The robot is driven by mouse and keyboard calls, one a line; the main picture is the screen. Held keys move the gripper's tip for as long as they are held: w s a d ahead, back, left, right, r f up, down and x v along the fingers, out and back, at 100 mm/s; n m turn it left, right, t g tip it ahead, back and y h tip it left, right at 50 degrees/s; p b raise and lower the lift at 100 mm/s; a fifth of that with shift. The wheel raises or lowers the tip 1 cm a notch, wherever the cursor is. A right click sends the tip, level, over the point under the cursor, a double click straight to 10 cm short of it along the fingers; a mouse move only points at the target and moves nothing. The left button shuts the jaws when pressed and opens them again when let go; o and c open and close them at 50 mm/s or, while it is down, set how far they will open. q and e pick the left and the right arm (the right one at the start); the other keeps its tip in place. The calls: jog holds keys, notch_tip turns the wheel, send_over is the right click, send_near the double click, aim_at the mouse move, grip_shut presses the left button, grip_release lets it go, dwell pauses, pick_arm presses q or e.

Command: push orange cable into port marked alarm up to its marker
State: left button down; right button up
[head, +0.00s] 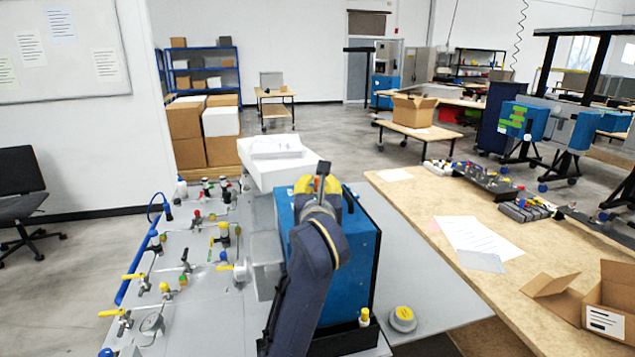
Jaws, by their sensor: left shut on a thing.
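The blue analyser housing (361,262) stands on the grey bench at the centre. My left gripper (322,170) is above the top of the housing, at the end of my dark arm, which hides much of the front. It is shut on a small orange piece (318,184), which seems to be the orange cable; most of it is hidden. A yellow part (303,184) shows just beside the fingers. The port marked alarm and the cable's marker cannot be made out. My right gripper is not in view.
A grey panel (205,315) with several valves and fittings lies left of the housing. A white box (285,172) is behind it. A yellow-topped round button (403,318) sits at right. A wooden table (425,215) with papers and an open carton (605,305) is further right.

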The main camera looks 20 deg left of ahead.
aim_at(317, 178)
pick_arm(q)
jog(key=shift+f, duration=0.55)
jog(key=shift+f, duration=0.45)
jog(key=shift+f, duration=0.25)
jog(key=shift+f, duration=0.5)
jog(key=shift+f, duration=0.2)
jog(key=c, duration=1.2)
grip_release()
jog(key=shift+r, duration=0.1)
jog(key=shift+r, duration=3.4)
